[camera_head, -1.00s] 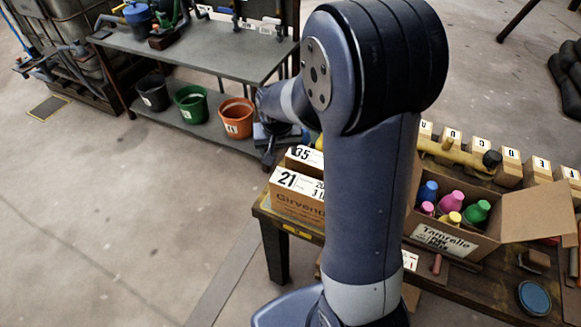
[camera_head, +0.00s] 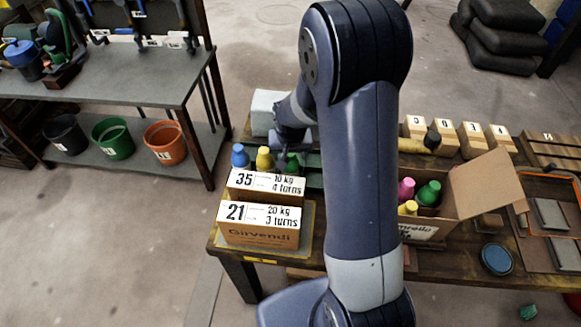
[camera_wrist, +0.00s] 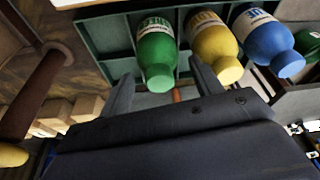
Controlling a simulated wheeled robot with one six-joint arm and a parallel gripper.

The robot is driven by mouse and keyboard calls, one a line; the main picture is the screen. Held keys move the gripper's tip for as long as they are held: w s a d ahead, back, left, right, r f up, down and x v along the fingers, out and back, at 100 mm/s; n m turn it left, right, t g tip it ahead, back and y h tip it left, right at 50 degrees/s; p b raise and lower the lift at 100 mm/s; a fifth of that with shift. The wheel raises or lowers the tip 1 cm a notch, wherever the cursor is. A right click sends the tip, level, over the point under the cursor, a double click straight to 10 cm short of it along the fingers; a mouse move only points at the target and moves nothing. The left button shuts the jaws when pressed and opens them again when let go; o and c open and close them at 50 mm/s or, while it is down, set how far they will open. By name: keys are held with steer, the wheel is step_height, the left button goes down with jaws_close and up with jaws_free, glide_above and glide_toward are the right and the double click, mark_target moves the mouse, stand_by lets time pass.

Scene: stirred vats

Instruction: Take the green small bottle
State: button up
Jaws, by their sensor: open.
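In the wrist view a small green bottle (camera_wrist: 156,55) with a pale label lies between the fingers' directions, just beyond the fingertips of my gripper (camera_wrist: 163,84). The gripper is open and empty. A yellow bottle (camera_wrist: 213,48) and a blue bottle (camera_wrist: 265,42) stand beside it in a dark green compartmented crate (camera_wrist: 105,40). Another green bottle (camera_head: 428,193) is in the open cardboard box (camera_head: 424,230).
Cartons marked 35 (camera_head: 264,188) and 21 (camera_head: 259,225) stand in front of the crate. The box's flap (camera_head: 490,185) sticks out right. A shelf table with buckets (camera_head: 165,142) is at left, with clear floor between.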

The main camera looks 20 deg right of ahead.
steer(key=shift+p+x, duration=0.3)
steer(key=shift+x, duration=1.7)
steer(key=shift+c, duration=0.2)
steer(key=c, duration=0.8)
steer(key=shift+c, duration=0.4)
steer(key=shift+r, duration=0.15)
